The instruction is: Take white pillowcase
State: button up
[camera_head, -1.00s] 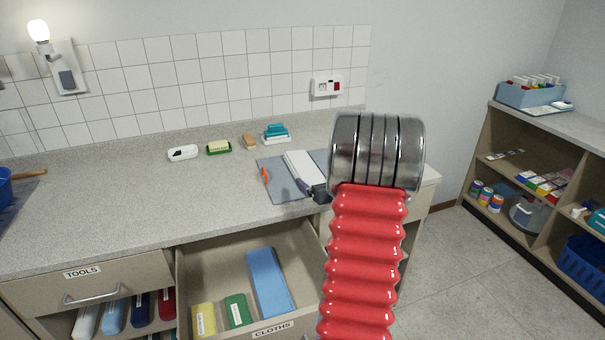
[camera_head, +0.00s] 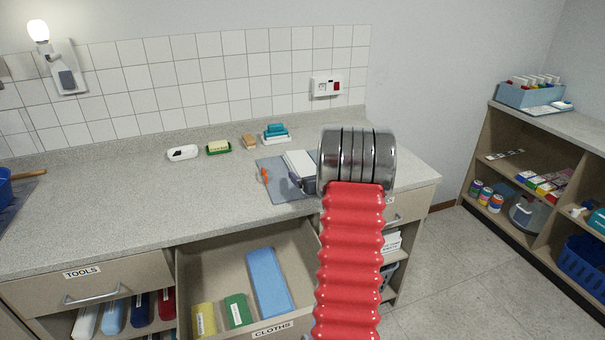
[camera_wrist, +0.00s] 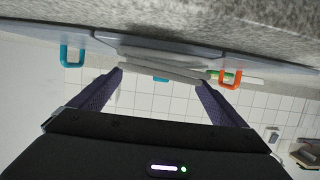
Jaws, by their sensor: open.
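The white pillowcase (camera_head: 299,160) appears as a flat, folded white bundle on a blue-grey mat (camera_head: 268,188) on the counter. My gripper (camera_head: 298,183) is low at the near end of the bundle; my red arm and its metal collar hide much of it and the mat's right side. In the wrist view, my gripper (camera_wrist: 160,77) is open, with its dark purple fingers apart. The folded white bundle (camera_wrist: 165,66) lies ahead, across the gap between them. I cannot tell whether the fingers touch it.
An orange clip (camera_wrist: 230,78) and a teal clip (camera_wrist: 72,55) flank the bundle on the mat. Below, the open CLOTHS drawer (camera_head: 222,262) juts out.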

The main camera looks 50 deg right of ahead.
aim_at(306, 169)
jog(key=shift+x, duration=2.6)
jog(key=shift+s+f, duration=0.1)
jog(key=shift+c, duration=0.3)
jog(key=c, duration=1.2)
notch_tip(306, 169, up, 10)
jog(key=shift+r, duration=0.1)
jog(key=shift+a, duration=0.1)
